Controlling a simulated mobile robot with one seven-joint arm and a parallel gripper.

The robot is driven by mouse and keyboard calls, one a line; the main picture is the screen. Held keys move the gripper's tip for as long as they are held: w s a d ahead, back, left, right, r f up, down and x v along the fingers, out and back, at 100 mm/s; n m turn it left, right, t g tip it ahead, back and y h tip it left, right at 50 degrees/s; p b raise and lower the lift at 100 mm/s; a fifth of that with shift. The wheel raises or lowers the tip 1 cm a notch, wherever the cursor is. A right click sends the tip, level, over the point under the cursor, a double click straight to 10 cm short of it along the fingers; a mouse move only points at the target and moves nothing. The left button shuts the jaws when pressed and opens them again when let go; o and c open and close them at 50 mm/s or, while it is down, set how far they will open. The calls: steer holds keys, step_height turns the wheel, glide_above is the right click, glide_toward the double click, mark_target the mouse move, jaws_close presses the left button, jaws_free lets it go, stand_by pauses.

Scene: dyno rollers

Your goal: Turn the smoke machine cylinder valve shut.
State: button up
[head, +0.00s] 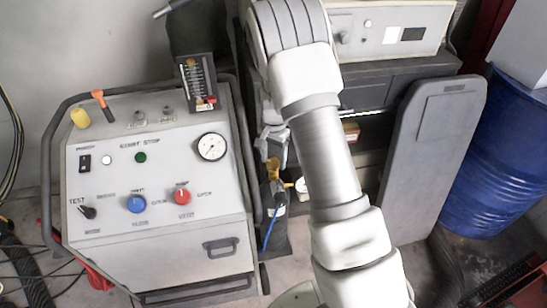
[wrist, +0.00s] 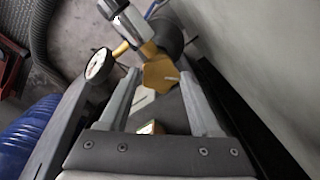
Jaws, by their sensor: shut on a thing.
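The smoke machine cylinder (head: 275,232) is a dark upright bottle with a pale label, between the grey console and my arm in the head view. Its yellow valve handle (head: 273,166) sits at the top. In the wrist view the valve handle (wrist: 158,74) is a yellow faceted knob between my fingertips, beside a brass fitting. My gripper (head: 276,148) reaches down to the valve from above, partly hidden by my arm. In the wrist view my gripper (wrist: 160,77) is shut on the yellow handle, one finger on each side.
A round gauge (wrist: 99,64) sits close to the left finger. A blue hose (head: 270,232) hangs by the cylinder. The grey console (head: 150,240) stands left, a grey panel (head: 430,150) and blue drum (head: 505,165) right.

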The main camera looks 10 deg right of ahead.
mark_target(274, 162)
stand_by(0.4)
steer(key=o, duration=1.4)
steer(key=shift+c, duration=0.2)
step_height(274, 162, up, 18)
steer(key=p, duration=0.2)
steer(key=shift+f+p, duration=0.25)
steer(key=shift+p, duration=0.05)
steer(key=shift+d, duration=0.1)
